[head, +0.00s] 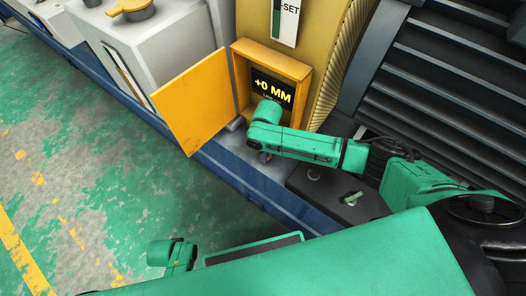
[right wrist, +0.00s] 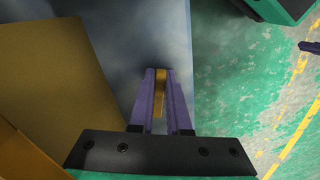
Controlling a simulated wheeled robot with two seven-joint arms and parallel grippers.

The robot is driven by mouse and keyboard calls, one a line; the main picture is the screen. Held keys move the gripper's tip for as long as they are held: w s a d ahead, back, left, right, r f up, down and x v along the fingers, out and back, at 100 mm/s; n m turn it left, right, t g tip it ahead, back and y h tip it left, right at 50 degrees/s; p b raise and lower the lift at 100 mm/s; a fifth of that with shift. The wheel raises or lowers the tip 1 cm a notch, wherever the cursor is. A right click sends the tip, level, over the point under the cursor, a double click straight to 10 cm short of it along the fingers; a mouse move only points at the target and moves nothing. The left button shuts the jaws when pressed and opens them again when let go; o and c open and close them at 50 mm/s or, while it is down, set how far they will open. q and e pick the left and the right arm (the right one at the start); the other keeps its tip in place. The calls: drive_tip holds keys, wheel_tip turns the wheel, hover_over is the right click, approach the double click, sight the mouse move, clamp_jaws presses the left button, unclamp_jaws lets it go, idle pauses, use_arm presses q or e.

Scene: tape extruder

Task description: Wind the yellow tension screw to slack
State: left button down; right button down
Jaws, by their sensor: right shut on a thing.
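The yellow tension screw (right wrist: 160,88) shows as a narrow yellow piece between the purple fingers in the right wrist view. My right gripper (right wrist: 161,78) is shut on it, one finger on each side. The fingers hide most of the screw, and its turn angle cannot be told. In the head view my green right wrist hangs in front of the open yellow box (head: 240,78), and the screw is hidden there. The dark display (head: 272,90) in the box reads "+0 MM". My left gripper is not in view.
The yellow door (head: 192,103) stands open to the left of the box, and its panel (right wrist: 60,75) fills the left of the wrist view. A blue machine base edge (head: 235,172) runs below. Dark slatted panels (head: 450,70) stand at right. Green floor is clear at left.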

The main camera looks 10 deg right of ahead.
drive_tip(key=shift+w+d+r+n+p, duration=0.1)
drive_tip(key=shift+w+r+n+p, duration=0.1)
drive_tip(key=shift+n, duration=0.35)
drive_tip(key=shift+w+d+r+n+p, duration=0.1)
drive_tip(key=shift+n+p, duration=0.1)
drive_tip(key=shift+n, duration=0.35)
drive_tip(key=shift+f+n, duration=0.15)
drive_tip(key=shift+n, duration=0.15)
drive_tip(key=shift+n, duration=0.4)
drive_tip(key=c, duration=0.8)
unclamp_jaws()
